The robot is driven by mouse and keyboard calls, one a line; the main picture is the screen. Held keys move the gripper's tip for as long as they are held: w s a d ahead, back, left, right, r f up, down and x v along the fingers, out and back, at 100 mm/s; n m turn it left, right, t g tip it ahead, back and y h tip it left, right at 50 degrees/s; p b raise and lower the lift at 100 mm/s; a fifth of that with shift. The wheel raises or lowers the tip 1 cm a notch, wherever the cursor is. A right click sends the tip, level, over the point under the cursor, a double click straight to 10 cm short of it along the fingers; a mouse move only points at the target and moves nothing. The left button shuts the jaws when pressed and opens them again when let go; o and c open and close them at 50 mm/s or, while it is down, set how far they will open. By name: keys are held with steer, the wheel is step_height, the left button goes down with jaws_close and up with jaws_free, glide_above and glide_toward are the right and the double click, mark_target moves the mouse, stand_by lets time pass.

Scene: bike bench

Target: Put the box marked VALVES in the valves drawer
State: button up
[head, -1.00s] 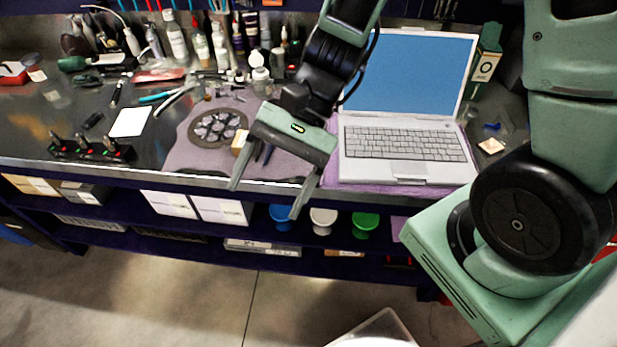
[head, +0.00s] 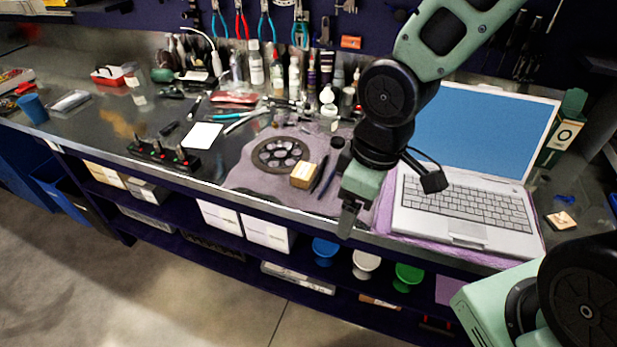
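A small tan cardboard box (head: 303,174) sits on the purple mat (head: 245,178), at the right edge of a dark round cassette-like part. No marking is legible on it at this size, so I cannot confirm it reads VALVES. My gripper (head: 346,222) hangs at the bench's front edge, to the right of the tan box and apart from it. It points down and is seen edge-on, so its finger gap is hidden. No drawer marked valves can be made out.
An open laptop (head: 465,205) stands right of my gripper. A small flat tan item (head: 561,220) lies farther right. White boxes (head: 268,233) and coloured cups (head: 325,250) fill the shelf below. Bottles and tools line the back. Blue bins (head: 60,190) stand at the left.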

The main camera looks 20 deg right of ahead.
steer(key=w+d+f+n+t+y, duration=0.1)
steer(key=w+d+f+y, duration=0.2)
steer(key=w, duration=0.5)
steer(key=t+y, duration=0.3)
steer(key=t, duration=0.1)
glide_toward(304, 170)
steer(key=x, duration=0.2)
steer(key=b+x, duration=0.1)
steer(key=x, duration=0.1)
steer(key=shift+s+a+f, duration=0.25)
steer(key=shift+s+f, duration=0.05)
steer(key=shift+f, duration=0.05)
steer(key=shift+w+p+x, duration=0.2)
steer(key=shift+p+x, duration=0.3)
steer(key=shift+x, duration=0.9)
steer(key=shift+w+p+x, duration=0.15)
steer(key=shift+p+x, duration=0.3)
steer(key=shift+x, duration=1)
steer(key=shift+d+r, duration=0.1)
steer(key=shift+r, duration=0.1)
steer(key=c, duration=1.2)
steer(key=shift+o, duration=0.2)
